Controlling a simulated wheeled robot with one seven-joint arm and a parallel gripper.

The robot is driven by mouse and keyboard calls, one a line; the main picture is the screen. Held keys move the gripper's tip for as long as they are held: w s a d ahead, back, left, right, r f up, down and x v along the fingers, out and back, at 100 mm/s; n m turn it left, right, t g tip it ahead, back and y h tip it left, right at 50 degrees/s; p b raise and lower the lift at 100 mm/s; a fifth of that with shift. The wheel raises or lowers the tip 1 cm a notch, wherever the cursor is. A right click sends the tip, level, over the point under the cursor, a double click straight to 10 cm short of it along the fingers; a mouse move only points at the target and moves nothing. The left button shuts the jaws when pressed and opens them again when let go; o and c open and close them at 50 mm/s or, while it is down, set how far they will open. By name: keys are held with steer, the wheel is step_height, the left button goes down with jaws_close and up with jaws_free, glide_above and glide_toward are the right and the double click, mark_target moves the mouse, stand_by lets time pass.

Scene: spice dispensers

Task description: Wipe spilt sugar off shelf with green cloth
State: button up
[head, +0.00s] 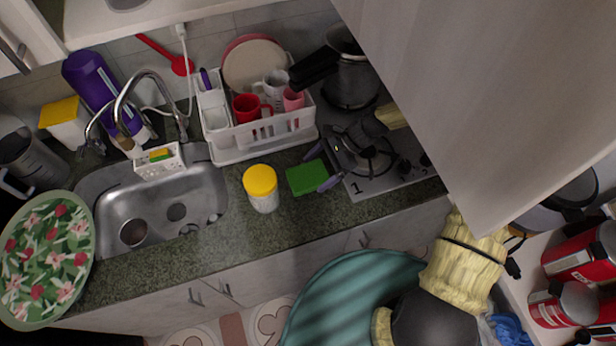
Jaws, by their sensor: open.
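The green cloth (306,178) looks like a small folded block lying on the dark counter, left of the stove. My gripper (316,171) is open, with its two greyish fingers apart at the right end of the cloth. The fingers look close to it or partly around it; I cannot tell whether they touch. My wrist reaches over the stove from the right, and part of my arm is hidden behind the large pale panel. No spilt sugar can be made out, and I cannot tell which surface is the shelf meant.
A yellow-lidded jar (262,190) stands just left of the cloth. A white dish rack (262,142) with cups is behind. The stove (385,165) is right, the sink (190,195) left. A pale panel (490,90) overhangs the right. Red cans (562,303) stand lower right.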

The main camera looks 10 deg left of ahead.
mark_target(319, 171)
steer(key=shift+c, duration=0.4)
steer(key=c, duration=0.7)
steer(key=shift+o, duration=0.2)
steer(key=shift+r+p, duration=2.55)
steer(key=shift+r, duration=0.55)
steer(key=shift+w, duration=0.1)
